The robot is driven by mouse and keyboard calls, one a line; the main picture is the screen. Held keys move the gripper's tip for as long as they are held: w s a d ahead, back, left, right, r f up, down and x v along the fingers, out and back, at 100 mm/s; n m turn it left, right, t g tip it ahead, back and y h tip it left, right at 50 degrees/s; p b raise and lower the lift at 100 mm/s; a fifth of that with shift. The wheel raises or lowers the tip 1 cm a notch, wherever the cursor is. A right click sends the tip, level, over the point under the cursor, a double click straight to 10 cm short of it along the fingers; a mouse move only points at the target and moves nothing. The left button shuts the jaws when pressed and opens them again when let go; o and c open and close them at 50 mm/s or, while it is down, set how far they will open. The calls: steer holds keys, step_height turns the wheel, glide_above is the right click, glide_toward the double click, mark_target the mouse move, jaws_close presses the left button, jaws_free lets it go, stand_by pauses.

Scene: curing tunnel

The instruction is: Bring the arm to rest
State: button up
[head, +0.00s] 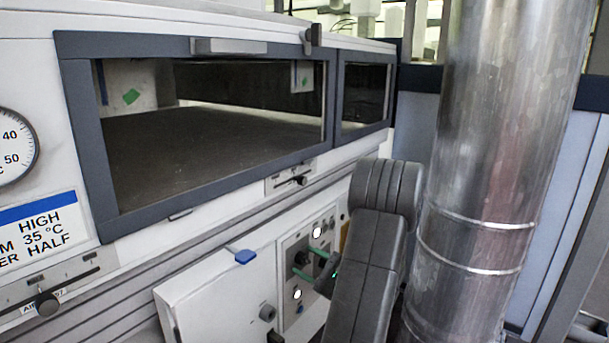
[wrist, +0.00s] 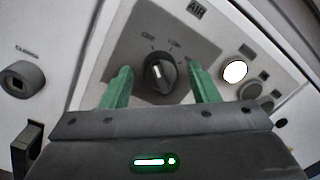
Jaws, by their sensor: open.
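My gripper (head: 301,259) is at the control panel low on the tunnel's front, with my grey arm reaching up from the lower right in the head view. Its two green fingers are spread wide in the wrist view (wrist: 160,82). A black rotary knob (wrist: 160,73) with a pale pointer line shows between and beyond the fingers. Gaps show on both sides of the knob, and nothing is held. In the head view the knob is small and partly covered by the fingers. How far the fingertips are from the panel face is hard to tell.
A large shiny metal duct (head: 490,150) stands close to the right of my arm. An open white panel door (head: 215,300) with a blue tab juts out left of the controls. A lit white button (wrist: 235,71) sits right of the knob. The tunnel window (head: 210,120) is above.

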steer(key=shift+s+d+r+m+p, duration=0.1)
steer(key=shift+r+m+p, duration=0.3)
steer(key=shift+m+p, duration=0.45)
steer(key=m+p, duration=0.5)
steer(key=p, duration=0.1)
steer(key=shift+s+m+h, duration=0.15)
steer(key=shift+m+h, duration=0.1)
steer(key=shift+h, duration=0.05)
steer(key=m+p, duration=0.4)
steer(key=p, duration=0.1)
steer(key=shift+m, duration=0.3)
steer(key=m+p, duration=0.3)
steer(key=shift+h+p, duration=0.3)
steer(key=shift+p, duration=0.1)
steer(key=shift+d+f+m, duration=0.1)
steer(key=shift+f+m, duration=0.1)
steer(key=shift+m, duration=0.2)
steer(key=shift+s+d, duration=0.4)
steer(key=shift+s, duration=0.05)
